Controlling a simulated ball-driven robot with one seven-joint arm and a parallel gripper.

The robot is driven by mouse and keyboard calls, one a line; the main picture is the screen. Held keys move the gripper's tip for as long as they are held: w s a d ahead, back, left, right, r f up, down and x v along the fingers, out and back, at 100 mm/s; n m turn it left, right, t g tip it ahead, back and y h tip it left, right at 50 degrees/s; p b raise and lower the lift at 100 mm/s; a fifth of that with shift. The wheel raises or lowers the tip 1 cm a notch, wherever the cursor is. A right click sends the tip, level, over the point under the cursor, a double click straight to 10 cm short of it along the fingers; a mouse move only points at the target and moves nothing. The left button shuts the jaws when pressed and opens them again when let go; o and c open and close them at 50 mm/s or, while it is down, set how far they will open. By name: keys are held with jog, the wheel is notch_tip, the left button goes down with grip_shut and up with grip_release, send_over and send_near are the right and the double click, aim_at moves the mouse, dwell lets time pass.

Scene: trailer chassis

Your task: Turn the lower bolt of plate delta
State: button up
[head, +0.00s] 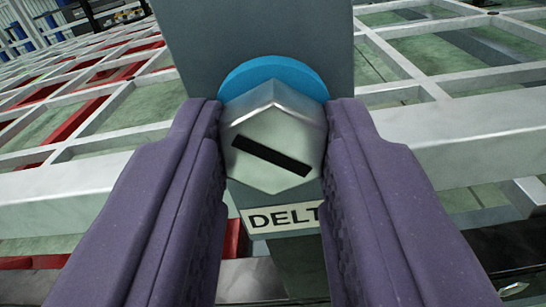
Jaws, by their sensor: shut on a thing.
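The bolt (272,135) is a silver hex head with a dark slanted bar across its face, running down to the right. A blue round collar (272,75) shows behind its upper edge. It sits on a grey plate (260,28) with a label (280,218) that reads "DELT", the rest hidden behind my right finger. My gripper (273,140) has its two purple fingers shut on the bolt's left and right sides. No other bolt of this plate shows.
White chassis beams (70,200) run in a grid behind the plate on both sides. Red bars (90,110) lie among them at the left. Dark shelving and blue drums stand far back at the upper left.

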jog(key=shift+w+r, duration=0.1)
jog(key=shift+r, duration=0.05)
dwell(0.3)
jog(key=o, duration=1.1)
jog(key=shift+c, duration=0.2)
jog(key=s+p, duration=0.2)
jog(key=s, duration=0.5)
jog(key=shift+s+a, duration=0.3)
jog(key=shift+s, duration=0.1)
